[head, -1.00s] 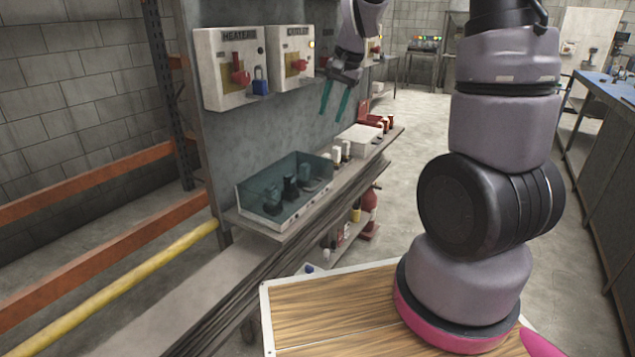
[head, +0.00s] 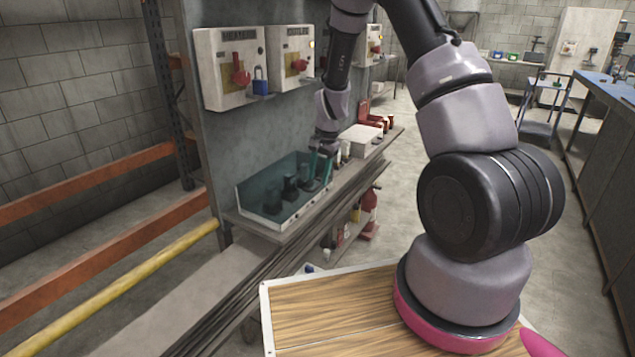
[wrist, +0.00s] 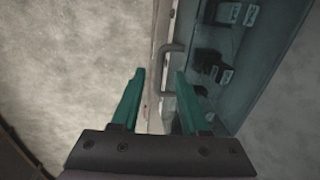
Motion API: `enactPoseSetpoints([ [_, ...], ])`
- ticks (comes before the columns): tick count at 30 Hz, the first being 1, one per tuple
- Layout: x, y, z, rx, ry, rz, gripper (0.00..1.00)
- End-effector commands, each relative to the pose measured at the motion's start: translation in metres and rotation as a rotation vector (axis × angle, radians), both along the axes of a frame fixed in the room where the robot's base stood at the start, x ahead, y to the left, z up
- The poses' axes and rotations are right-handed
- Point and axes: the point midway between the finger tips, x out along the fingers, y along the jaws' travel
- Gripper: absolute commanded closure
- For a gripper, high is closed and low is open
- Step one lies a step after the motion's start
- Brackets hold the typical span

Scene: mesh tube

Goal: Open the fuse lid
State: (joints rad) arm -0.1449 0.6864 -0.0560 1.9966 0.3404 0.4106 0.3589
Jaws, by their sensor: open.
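A long box (head: 268,221) with a see-through teal cover (head: 255,186) stands on the shelf, with several dark fuse-like parts visible inside. In the wrist view the teal cover (wrist: 252,75) is on the right, with a small bent grey handle (wrist: 170,50) on its near edge. My gripper (head: 323,168) is low at the right end of the box, pointing down. In the wrist view its teal fingers (wrist: 160,75) are open, with the handle just beyond the gap between the tips. I cannot tell whether the fingers touch the box.
Panels with red switches (head: 241,73) and a blue padlock (head: 260,82) hang on the board above. A white box (head: 361,140) and several small red parts (head: 388,123) are to the right on the shelf. A rack upright and orange rails (head: 110,265) are at left.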

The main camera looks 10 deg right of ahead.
Motion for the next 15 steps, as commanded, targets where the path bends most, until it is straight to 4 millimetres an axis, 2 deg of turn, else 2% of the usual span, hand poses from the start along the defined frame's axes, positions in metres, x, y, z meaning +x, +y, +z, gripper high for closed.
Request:
enactPoseSetpoints([
  [1,0.001,0.001,-0.009,-0.001,0.002,0.000,0.55],
  [6,0.003,0.003,-0.024,0.001,-0.001,0.000,0.55],
  [15,0.004,0.004,-0.028,0.000,-0.001,0.000,0.55],
])
